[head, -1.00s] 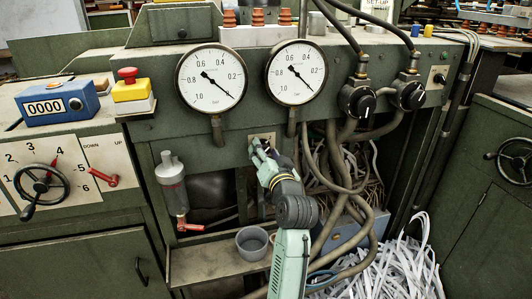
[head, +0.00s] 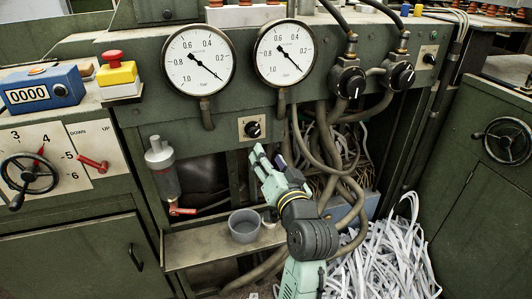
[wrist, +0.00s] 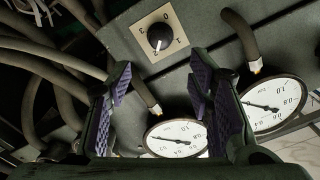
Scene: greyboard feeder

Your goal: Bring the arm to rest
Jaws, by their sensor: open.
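My gripper (head: 267,160) is open and empty in front of the green machine, just below a small black rotary knob (head: 252,129) on a beige plate. In the wrist view my gripper's two purple-padded fingers (wrist: 163,105) stand apart with nothing between them. The same knob shows beyond them in the wrist view (wrist: 160,37), clear of both fingers, with the marks 0, 1, 2 and 3 partly readable around it.
Two round gauges (head: 198,60) hang above my gripper. Hoses (head: 325,150) run close on its right. A grey cup (head: 244,226) stands on the shelf (head: 200,246) below. White paper strips (head: 385,255) are heaped at the lower right.

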